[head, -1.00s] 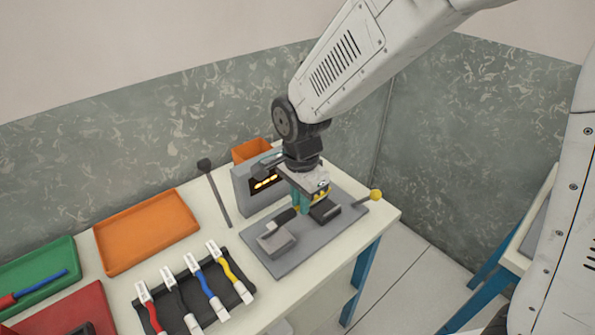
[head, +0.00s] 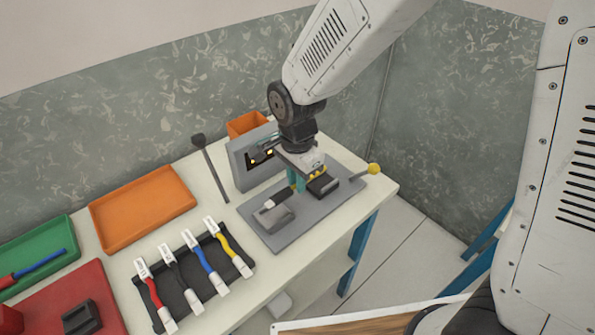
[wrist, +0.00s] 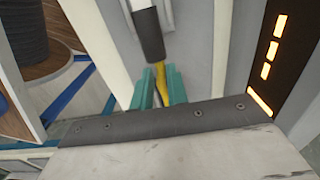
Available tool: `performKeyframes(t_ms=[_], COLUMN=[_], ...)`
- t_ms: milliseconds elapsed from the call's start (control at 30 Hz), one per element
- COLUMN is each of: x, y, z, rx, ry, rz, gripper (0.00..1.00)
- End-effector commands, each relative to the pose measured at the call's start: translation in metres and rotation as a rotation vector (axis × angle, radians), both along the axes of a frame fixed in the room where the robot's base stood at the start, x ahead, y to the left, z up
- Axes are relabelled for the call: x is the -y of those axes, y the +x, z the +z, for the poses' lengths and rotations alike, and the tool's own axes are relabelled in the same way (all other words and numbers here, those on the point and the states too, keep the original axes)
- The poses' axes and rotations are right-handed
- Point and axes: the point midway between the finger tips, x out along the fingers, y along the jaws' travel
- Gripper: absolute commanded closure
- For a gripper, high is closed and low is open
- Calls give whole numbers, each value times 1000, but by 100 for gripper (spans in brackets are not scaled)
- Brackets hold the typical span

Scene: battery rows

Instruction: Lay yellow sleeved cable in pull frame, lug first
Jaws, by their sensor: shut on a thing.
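My gripper (head: 304,182) is shut on the yellow sleeved cable (head: 319,171), over the grey base plate of the pull frame (head: 331,209). In the wrist view its teal fingers (wrist: 160,88) stand on both sides of the yellow cable (wrist: 163,82). The dark sleeve (wrist: 150,35) lies beyond the fingertips. In the head view the cable's sleeve and pale lug end (head: 268,204) point left, close to a grey block (head: 272,219) on the plate. I cannot tell whether the lug touches the block. A dark block (head: 322,187) stands right of the fingers.
A lit display box (head: 240,168) stands close behind my gripper. A lever with a yellow knob (head: 373,169) sticks out right. Orange (head: 143,205), green (head: 45,262) and red (head: 106,295) trays lie left.

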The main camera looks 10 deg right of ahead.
Motion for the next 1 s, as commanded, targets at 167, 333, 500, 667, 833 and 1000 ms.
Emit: performKeyframes(t_ms=[167,333,500,667,833,1000], x=[0,0,0,0,0,0], y=[0,0,0,0,0,0], z=[-15,-27,-34,-37,-37,-37], rx=[-2,-2,-1,-1,0,0], ry=[-1,-1,-1,-1,0,0], rz=[1,1,1,0,0,0], gripper=[100,100,100,100,100,59])
